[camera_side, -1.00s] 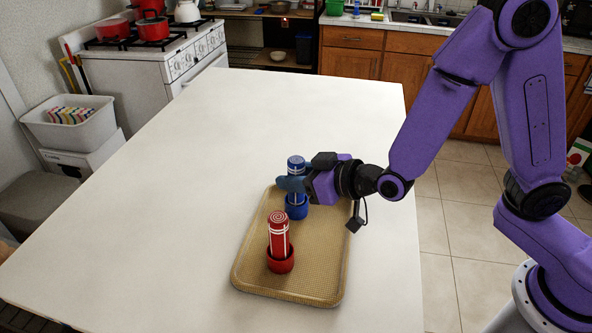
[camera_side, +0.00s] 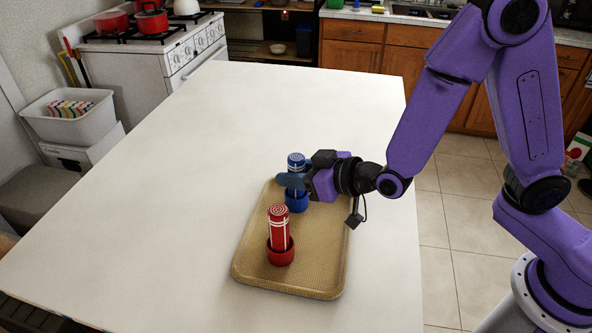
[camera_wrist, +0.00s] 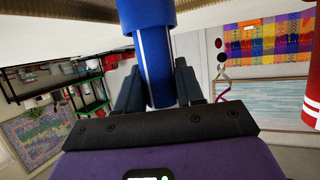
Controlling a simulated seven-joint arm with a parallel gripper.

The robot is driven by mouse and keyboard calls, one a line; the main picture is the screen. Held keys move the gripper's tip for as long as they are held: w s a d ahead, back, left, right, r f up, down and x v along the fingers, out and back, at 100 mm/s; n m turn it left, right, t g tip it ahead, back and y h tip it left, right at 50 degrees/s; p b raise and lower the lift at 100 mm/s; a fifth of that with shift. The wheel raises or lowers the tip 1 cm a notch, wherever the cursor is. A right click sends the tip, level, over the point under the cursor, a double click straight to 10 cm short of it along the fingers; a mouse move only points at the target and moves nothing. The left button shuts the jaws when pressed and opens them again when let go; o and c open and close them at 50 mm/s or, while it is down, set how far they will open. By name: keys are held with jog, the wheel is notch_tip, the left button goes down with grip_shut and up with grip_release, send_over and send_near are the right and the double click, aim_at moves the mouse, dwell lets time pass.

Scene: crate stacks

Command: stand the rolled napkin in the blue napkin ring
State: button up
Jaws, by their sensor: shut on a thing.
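The rolled blue napkin (camera_side: 296,163) with white bands stands upright on the far part of the tray. My gripper (camera_side: 293,183) is shut on it from the right, below its top. The blue napkin ring (camera_side: 297,203) is directly under the fingers, and the napkin's lower end appears to be inside it. In the wrist view, the ring (camera_wrist: 147,14) is at the top and the napkin (camera_wrist: 158,75) runs from it down between the fingers (camera_wrist: 160,88). How deep the napkin sits inside the ring is hidden.
A red rolled napkin (camera_side: 278,228) stands in a red ring (camera_side: 281,256) on the near part of the tan tray (camera_side: 305,286). It stands apart from my gripper. The white table (camera_side: 170,190) is clear to the left of the tray.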

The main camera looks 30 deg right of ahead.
jog(key=shift+f, duration=0.15)
jog(key=o, duration=1.1)
jog(key=shift+r, duration=4.45)
